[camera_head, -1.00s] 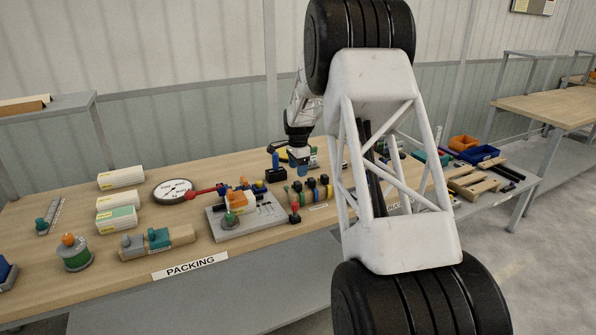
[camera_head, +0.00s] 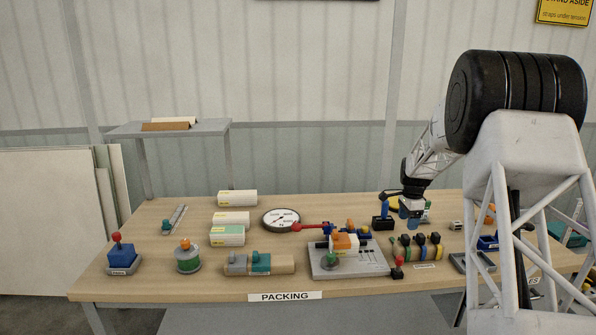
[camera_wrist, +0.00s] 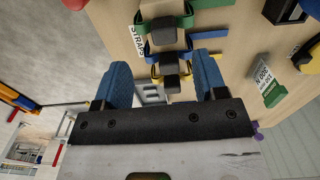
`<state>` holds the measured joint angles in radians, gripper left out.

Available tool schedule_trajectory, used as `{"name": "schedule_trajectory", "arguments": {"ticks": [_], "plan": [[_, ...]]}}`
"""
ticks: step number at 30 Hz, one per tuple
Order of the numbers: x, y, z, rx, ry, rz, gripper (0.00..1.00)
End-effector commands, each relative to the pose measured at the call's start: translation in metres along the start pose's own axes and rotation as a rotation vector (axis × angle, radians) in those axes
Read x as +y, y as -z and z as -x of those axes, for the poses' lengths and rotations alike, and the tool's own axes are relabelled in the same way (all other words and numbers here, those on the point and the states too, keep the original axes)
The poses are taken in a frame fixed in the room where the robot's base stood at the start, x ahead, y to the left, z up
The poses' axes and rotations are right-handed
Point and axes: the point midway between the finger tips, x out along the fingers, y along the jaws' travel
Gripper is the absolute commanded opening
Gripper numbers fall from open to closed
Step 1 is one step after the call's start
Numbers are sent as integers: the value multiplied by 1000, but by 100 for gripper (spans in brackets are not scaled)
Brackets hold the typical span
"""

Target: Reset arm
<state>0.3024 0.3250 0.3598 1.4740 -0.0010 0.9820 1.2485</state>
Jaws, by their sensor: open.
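My gripper (camera_head: 410,212) hangs low over the right part of the packing table (camera_head: 180,282), pointing down. In the wrist view, its two blue fingers (camera_wrist: 163,65) are spread apart. Nothing is clamped between them. Part of my arm covers the table's right side.
A grey shelf (camera_head: 205,128) is behind.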

Motion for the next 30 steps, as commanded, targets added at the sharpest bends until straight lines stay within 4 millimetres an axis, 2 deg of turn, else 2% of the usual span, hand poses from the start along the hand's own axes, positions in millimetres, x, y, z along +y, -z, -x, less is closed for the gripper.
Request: {"name": "schedule_trajectory", "arguments": {"ticks": [5,11,21,30], "plan": [[16,-17,23,4,11,59,65],[49,-47,58,11,27,173,65],[118,-100,113,28,55,387,65],[187,-143,149,46,78,576,65]]}}
